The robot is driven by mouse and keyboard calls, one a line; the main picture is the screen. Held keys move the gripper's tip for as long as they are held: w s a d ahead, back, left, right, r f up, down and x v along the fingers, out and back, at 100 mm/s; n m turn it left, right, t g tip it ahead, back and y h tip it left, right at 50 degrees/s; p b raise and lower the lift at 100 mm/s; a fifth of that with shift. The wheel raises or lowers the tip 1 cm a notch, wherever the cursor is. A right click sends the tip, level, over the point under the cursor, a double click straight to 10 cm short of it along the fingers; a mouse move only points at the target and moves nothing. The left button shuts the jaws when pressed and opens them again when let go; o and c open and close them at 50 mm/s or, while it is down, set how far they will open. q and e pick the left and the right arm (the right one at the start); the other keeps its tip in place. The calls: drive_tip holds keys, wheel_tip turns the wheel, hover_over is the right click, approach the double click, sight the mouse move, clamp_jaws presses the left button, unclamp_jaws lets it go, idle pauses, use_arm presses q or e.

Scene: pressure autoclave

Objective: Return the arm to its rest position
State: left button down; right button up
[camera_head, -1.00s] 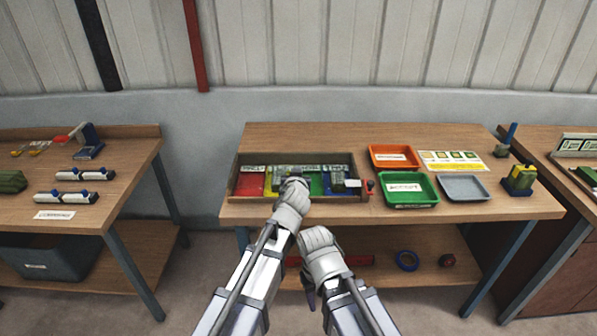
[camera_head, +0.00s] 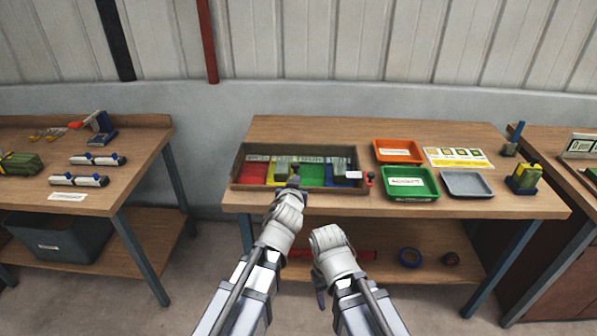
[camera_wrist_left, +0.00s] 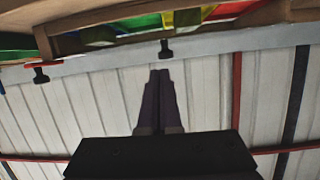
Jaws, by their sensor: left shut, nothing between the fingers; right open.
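My left gripper (camera_head: 294,182) is shut and empty, at the front edge of the wooden tray with coloured compartments (camera_head: 236,170) on the middle bench. In the left wrist view its two dark fingers (camera_wrist_left: 160,78) lie together with nothing between them, and the tray's wooden side (camera_wrist_left: 280,14) crosses the top. My right gripper (camera_head: 320,297) hangs lower, in front of the bench and below its top. It is open, and its fingers are small and partly hidden by my wrist.
An orange tray (camera_head: 379,146), a green tray (camera_head: 436,192) and a grey tray (camera_head: 467,184) stand right of the compartment tray. The bench's lower shelf (camera_head: 440,240) holds a blue ring (camera_head: 402,257). Another bench (camera_head: 140,165) stands left, across a floor gap.

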use_arm(q)
drive_tip(key=s+f+m+g+p, duration=0.1)
drive_tip(key=s+f+g, duration=0.2)
drive_tip(key=s, duration=0.6)
drive_tip(key=s+a+f+m+g+y+p, duration=0.1)
drive_tip(key=s+f+g+p, duration=0.1)
drive_tip(key=s+f+g, duration=0.2)
drive_tip(key=s+f+g+p, duration=0.2)
drive_tip(key=s+g, duration=0.5)
drive_tip(key=s, duration=0.7)
drive_tip(key=shift+s+a+f+m+g+y, duration=0.2)
drive_tip(key=shift+a+f+m+g+y, duration=0.15)
drive_tip(key=shift+f, duration=0.3)
